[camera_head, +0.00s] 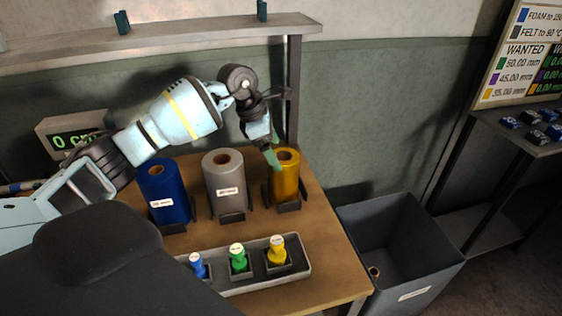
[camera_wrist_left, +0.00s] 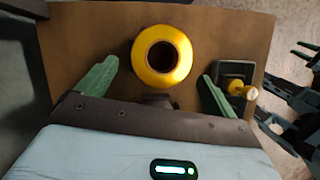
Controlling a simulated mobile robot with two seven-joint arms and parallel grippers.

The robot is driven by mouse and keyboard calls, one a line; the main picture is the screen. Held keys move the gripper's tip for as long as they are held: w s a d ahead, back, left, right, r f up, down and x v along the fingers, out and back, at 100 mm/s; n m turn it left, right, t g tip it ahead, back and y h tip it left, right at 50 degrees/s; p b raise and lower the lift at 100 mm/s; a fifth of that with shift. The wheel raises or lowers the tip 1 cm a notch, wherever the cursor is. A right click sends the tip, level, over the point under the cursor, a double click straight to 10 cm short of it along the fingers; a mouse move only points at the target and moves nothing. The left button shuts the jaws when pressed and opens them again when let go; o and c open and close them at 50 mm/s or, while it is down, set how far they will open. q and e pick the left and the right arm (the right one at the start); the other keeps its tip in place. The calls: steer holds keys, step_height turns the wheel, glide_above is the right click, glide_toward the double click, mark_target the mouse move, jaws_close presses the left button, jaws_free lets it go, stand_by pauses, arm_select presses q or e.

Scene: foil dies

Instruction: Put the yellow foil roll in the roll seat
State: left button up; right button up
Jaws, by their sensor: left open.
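The yellow foil roll (camera_head: 286,181) stands upright at the right end of a row of rolls on the wooden table. A dark holder (camera_head: 288,208) shows at its foot; I cannot tell how the roll rests in it. My left gripper (camera_head: 271,150) is open at the upper left of the yellow roll. In the left wrist view, the yellow roll (camera_wrist_left: 162,56) shows end-on, with its round hole, ahead of and between the spread green fingers (camera_wrist_left: 158,88). No finger clearly grips it. At the right edge of that view, dark parts with green tips may be my right gripper (camera_wrist_left: 308,55).
A blue roll (camera_head: 165,191) and a grey roll (camera_head: 225,184) stand to the left. In front, a grey tray (camera_head: 300,266) holds blue, green and yellow knobbed pieces. A grey bin (camera_head: 405,250) stands right of the table. A shelf (camera_head: 160,46) and its post (camera_head: 293,90) are behind.

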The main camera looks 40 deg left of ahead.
arm_select(q)
steer(key=v, duration=0.4)
steer(key=shift+a+r, duration=0.1)
steer(key=shift+r, duration=0.3)
steer(key=shift+s+f, duration=0.1)
